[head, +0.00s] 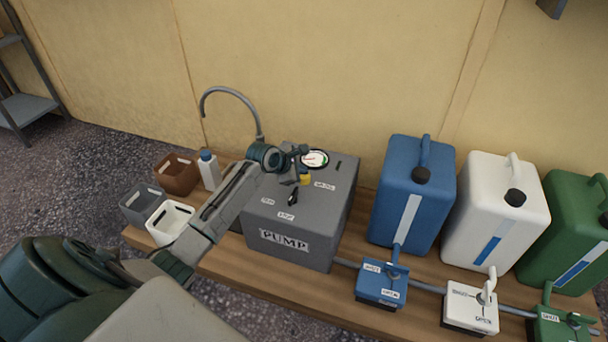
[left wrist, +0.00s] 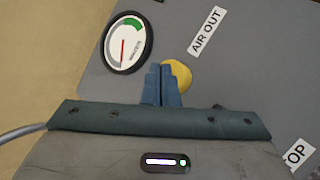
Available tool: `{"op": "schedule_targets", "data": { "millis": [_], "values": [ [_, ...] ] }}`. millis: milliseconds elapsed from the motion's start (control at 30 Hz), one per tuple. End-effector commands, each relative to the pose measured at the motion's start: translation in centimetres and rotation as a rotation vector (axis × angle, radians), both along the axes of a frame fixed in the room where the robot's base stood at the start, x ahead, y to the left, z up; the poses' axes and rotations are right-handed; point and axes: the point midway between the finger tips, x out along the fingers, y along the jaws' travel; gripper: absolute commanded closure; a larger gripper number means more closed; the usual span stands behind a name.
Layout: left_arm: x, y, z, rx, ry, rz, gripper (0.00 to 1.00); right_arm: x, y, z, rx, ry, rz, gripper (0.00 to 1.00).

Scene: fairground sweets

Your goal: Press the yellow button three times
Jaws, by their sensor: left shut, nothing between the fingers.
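The yellow button (head: 305,179) is on top of the grey pump box (head: 296,238), beside a label. In the left wrist view the yellow button (left wrist: 180,73) shows just right of my fingers, which hide part of it; that label reads AIR OUT. My left gripper (head: 293,181) reaches over the box top, fingers shut and empty, close to the button's left side. Its two blue-grey fingertips (left wrist: 160,68) lie together. I cannot tell whether they touch the button or the box. My right gripper is not in view.
A round gauge (head: 315,159) sits behind the button, and a black lever (head: 293,197) in front of it. Blue (head: 408,190), white (head: 494,212) and green (head: 567,230) canisters stand at the right. Small bins (head: 170,219) and a white bottle (head: 209,170) are at the left.

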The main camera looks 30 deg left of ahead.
Motion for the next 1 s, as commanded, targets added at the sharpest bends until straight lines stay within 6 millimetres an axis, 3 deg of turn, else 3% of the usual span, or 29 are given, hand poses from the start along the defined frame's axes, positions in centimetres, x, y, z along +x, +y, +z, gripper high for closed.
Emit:
{"op": "schedule_targets", "data": {
  "millis": [1000],
  "values": [
    [-0.1, 0.0, -1.4, -0.001, 0.004, 0.0, 1.0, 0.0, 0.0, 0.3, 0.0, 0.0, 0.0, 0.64]
  ]
}}
